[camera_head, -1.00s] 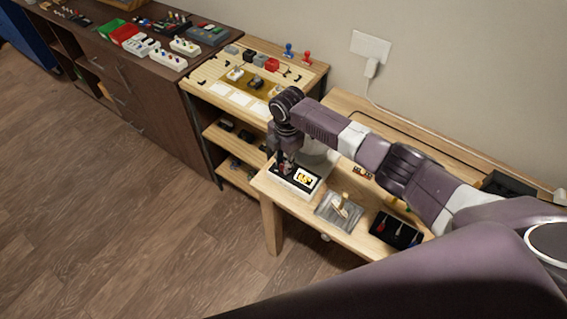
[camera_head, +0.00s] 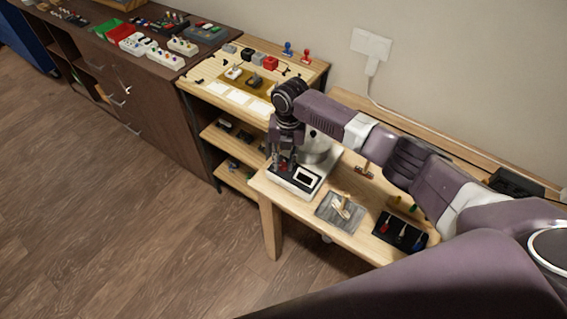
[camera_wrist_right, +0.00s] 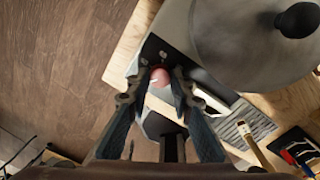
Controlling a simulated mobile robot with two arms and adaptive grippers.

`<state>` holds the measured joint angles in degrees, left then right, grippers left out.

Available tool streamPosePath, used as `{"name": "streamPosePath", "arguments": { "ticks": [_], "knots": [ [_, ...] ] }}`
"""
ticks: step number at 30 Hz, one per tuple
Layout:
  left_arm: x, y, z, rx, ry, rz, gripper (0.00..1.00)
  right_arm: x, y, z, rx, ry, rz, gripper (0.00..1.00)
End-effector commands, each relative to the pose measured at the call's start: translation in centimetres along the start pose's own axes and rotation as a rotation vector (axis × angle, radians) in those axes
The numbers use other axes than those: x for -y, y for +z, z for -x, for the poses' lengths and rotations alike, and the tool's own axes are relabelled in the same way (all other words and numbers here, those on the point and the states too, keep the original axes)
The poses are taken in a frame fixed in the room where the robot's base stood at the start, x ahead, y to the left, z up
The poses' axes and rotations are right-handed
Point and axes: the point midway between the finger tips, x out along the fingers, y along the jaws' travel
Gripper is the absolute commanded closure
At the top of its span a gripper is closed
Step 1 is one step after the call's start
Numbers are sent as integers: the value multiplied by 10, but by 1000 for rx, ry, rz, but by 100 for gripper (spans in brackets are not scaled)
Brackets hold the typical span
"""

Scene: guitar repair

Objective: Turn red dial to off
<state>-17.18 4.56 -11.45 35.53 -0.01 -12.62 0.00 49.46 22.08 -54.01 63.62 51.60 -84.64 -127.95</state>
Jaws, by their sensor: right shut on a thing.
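The red dial (camera_wrist_right: 160,77) sits on the front panel of a white and black device (camera_head: 290,183) at the left end of the wooden bench. My right gripper (camera_head: 283,163) points down over the device. In the right wrist view its two fingertips (camera_wrist_right: 160,84) are on either side of the dial, shut on it. In the head view the dial is mostly hidden by the fingers. The device's small screen (camera_head: 305,176) shows a pale, blank face. My left gripper is in neither view.
A round metal pot (camera_wrist_right: 255,45) with a black knob stands on the device, close to my right gripper. A grey tray (camera_head: 338,212) and a black tray of tools (camera_head: 399,231) lie to the right. A wooden shelf unit (camera_head: 214,137) stands to the left.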

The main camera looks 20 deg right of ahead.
Motion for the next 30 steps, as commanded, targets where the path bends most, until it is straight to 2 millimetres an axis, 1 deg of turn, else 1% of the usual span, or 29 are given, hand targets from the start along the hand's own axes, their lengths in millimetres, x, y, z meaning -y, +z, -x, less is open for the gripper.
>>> {"name": "streamPosePath", "arguments": {
  "ticks": [9, 21, 22, 24, 27, 30],
  "knots": [
    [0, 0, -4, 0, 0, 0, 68, 0, 1, 1, -2, 1, 75, 100],
    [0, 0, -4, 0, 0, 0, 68, 0, 1, 1, -3, 1, 81, 100],
    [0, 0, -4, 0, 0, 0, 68, 0, 1, 1, -3, 1, 81, 78],
    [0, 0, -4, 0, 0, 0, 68, 0, 1, 1, -3, 1, 80, 71],
    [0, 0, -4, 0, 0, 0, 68, 0, 1, 1, -3, 1, 80, 62],
    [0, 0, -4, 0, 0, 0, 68, 0, 0, 1, -4, 0, 79, 62]
  ]
}}
